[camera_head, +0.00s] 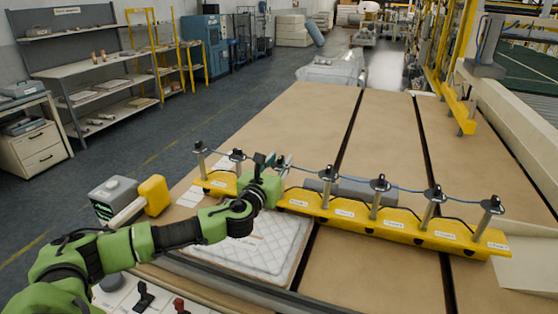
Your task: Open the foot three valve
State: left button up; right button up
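A yellow bar (345,212) with white labels lies across the table, carrying a row of upright metal posts with black tops. The label print is too small to read. My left gripper (271,161) is at the third post from the left, above the bar. Its green body covers most of that post and the bar there, so the foot three valve cannot be made out. The dark fingertips are beside the post's top; whether they touch it or are closed is not clear. My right gripper is not in view.
Neighbouring posts, the second (237,157) and fourth (327,182), stand close on either side, joined by a thin blue hose. A quilted white pad (262,246) lies under my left arm. A grey box (113,192) and yellow block (154,194) stand left.

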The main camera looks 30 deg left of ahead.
pick_arm(q)
grip_shut()
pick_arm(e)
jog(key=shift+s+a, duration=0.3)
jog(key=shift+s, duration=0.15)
